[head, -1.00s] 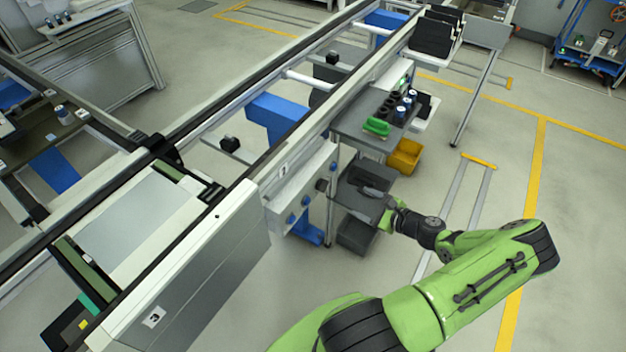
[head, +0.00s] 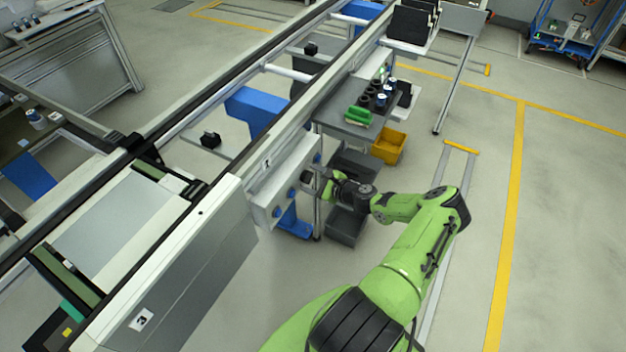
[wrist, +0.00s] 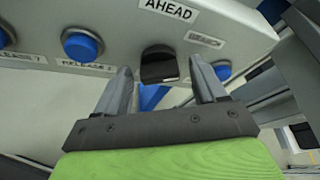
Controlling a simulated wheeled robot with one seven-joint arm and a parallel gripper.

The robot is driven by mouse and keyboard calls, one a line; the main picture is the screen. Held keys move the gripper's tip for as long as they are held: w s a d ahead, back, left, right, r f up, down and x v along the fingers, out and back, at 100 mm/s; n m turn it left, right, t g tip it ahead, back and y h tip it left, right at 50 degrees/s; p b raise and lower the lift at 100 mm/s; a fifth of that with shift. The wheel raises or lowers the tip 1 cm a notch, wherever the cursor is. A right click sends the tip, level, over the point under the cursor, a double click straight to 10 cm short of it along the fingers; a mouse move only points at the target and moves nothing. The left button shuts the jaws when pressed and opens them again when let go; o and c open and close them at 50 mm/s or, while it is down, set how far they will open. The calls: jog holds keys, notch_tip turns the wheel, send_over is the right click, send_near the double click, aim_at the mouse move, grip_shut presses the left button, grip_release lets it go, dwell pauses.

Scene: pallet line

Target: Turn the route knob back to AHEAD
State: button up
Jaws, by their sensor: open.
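The route knob (wrist: 159,66) is a black knob on the light grey panel (wrist: 110,22), below the AHEAD label (wrist: 168,10) in the wrist view. My gripper (wrist: 163,82) is open and empty, with one finger on each side of the knob's lower part in that view. I cannot tell whether the fingers touch it. In the head view my gripper (head: 312,184) is close to the panel (head: 285,180) on the side of the line. The knob's pointing direction is not clear.
Blue buttons flank the knob: one (wrist: 82,44) at left labelled RELEASE, one (wrist: 222,70) at right behind a finger. In the head view a shelf cart (head: 345,125) with a green item and dark cups stands behind my gripper, beside a yellow bin (head: 389,147). Floor at right is clear.

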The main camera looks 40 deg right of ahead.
jog(key=c, duration=1.1)
jog(key=shift+o, duration=0.2)
jog(key=shift+a+f+n+t+h+b, duration=0.1)
jog(key=shift+n+t+h+b, duration=0.5)
jog(key=shift+n+b, duration=1)
jog(key=shift+f+n+t+h+b, duration=0.15)
jog(key=shift+n+t+h+b, duration=0.45)
jog(key=shift+n+b, duration=1.05)
jog(key=shift+a+f+n+t+h+b, duration=0.1)
jog(key=shift+n+t+h+b, duration=0.2)
jog(key=shift+n+t+b, duration=0.9)
jog(key=shift+s+n+g+b, duration=0.1)
jog(key=shift+n+g+b, duration=0.3)
jog(key=shift+b, duration=0.15)
jog(key=o, duration=1.1)
jog(key=shift+c, duration=0.2)
